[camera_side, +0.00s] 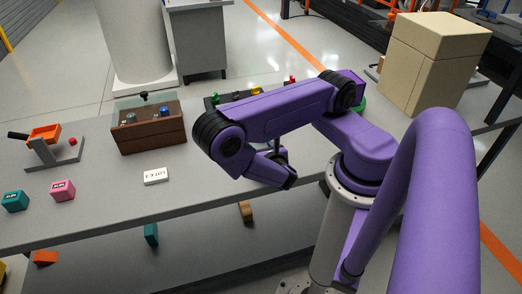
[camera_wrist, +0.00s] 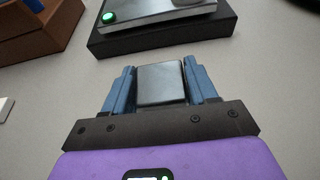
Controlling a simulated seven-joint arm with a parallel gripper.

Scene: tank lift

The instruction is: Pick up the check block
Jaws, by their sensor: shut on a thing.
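In the wrist view, my gripper (camera_wrist: 161,90) has its two blue fingers closed on the sides of a dark grey block (camera_wrist: 161,84) with a smooth, glossy top. I take this to be the check block; no lettering on it can be read. In the side view, my purple arm bends down over the table and hides the gripper's fingers and the block. Whether the block touches the table cannot be told.
A black-based device with a green light (camera_wrist: 110,17) stands just ahead. Pink (camera_side: 62,190) and teal (camera_side: 15,201) blocks sit farther left. A beige box (camera_side: 432,65) stands back right.

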